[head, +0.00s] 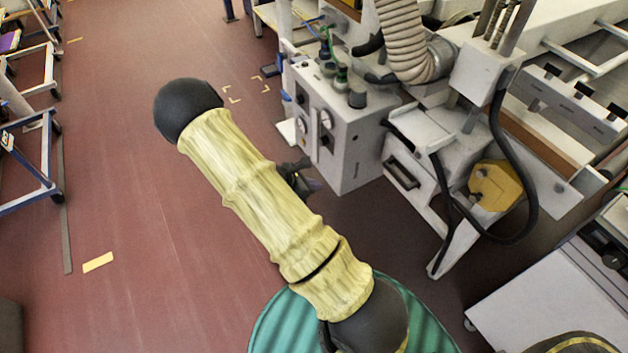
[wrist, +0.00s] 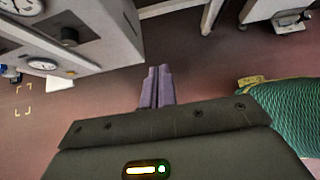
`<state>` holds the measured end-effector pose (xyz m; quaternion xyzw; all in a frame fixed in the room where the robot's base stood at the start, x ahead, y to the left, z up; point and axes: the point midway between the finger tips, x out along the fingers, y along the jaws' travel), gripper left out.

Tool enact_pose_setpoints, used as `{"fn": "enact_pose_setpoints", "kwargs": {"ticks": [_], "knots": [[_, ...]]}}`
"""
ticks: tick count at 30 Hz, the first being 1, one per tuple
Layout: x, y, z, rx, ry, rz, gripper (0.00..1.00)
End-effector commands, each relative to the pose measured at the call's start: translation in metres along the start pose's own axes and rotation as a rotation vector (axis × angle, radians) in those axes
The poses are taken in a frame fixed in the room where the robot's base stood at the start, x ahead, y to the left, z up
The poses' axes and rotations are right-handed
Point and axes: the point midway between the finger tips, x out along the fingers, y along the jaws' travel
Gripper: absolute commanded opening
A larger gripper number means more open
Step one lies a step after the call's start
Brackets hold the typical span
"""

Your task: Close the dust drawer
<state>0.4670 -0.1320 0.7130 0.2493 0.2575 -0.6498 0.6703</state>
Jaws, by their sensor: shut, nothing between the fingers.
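The dust drawer (head: 412,184) is a light grey front with a dark handle, low on the machine to the right of the grey gauge cabinet. From this angle I cannot tell how far it stands out. My gripper (wrist: 156,74) shows in the wrist view with its two purple-grey fingers together, shut and empty above the red floor. In the head view my gripper is mostly hidden behind my sleeved arm; only a dark part shows near the cabinet's lower left edge. It is left of the drawer and apart from it. I cannot clearly make out the drawer in the wrist view.
A ribbed hose (head: 405,40) and a black cable loop (head: 520,190) hang by the machine. A white cabinet (head: 550,300) stands at lower right.

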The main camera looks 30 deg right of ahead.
Motion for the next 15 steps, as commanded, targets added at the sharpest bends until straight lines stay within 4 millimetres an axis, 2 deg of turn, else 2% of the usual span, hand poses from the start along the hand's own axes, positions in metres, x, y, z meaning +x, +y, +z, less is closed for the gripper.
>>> {"fn": "enact_pose_setpoints", "kwargs": {"ticks": [15], "knots": [[-0.0088, -0.0027, -0.0007, 0.046, 0.025, -0.010, 0.00]]}}
